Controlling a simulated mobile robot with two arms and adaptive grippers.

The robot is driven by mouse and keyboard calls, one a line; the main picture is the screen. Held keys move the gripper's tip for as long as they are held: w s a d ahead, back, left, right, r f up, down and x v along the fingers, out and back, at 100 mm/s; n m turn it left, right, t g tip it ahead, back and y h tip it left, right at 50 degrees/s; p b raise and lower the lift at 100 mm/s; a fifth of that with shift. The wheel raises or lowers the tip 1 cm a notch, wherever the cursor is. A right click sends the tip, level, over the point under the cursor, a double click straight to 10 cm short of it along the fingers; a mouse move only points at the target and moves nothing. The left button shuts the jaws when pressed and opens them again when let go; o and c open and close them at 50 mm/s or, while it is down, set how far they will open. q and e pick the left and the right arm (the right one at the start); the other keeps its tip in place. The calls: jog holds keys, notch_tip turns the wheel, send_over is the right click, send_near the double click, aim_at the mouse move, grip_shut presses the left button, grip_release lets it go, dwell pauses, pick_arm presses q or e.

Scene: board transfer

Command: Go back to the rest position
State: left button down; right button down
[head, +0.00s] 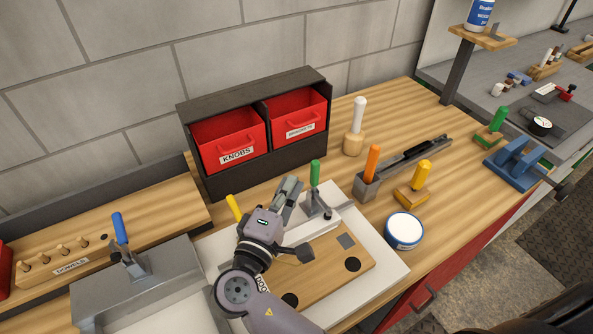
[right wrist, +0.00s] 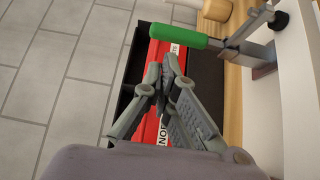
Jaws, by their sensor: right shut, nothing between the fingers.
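My right gripper (head: 289,192) is shut and empty. In the head view it is above the white plate (head: 387,283), just left of the green-handled toggle clamp (head: 316,202). In the right wrist view its fingertips (right wrist: 165,72) meet, with the green handle (right wrist: 172,36) just beyond them. A wooden board (head: 331,274) with dark round and square patches lies on the white plate. My right arm hides part of the board and of a yellow handle (head: 234,208). My left gripper is not in view.
A dark rack (head: 258,88) with red KNOBS (head: 227,138) and BRACKETS (head: 299,117) bins stands behind. A white round tin (head: 404,230), an orange handle (head: 372,160) and a yellow-handled block (head: 412,194) stand at right.

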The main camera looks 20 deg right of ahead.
jog(key=v, duration=0.7)
jog(key=shift+a, duration=0.4)
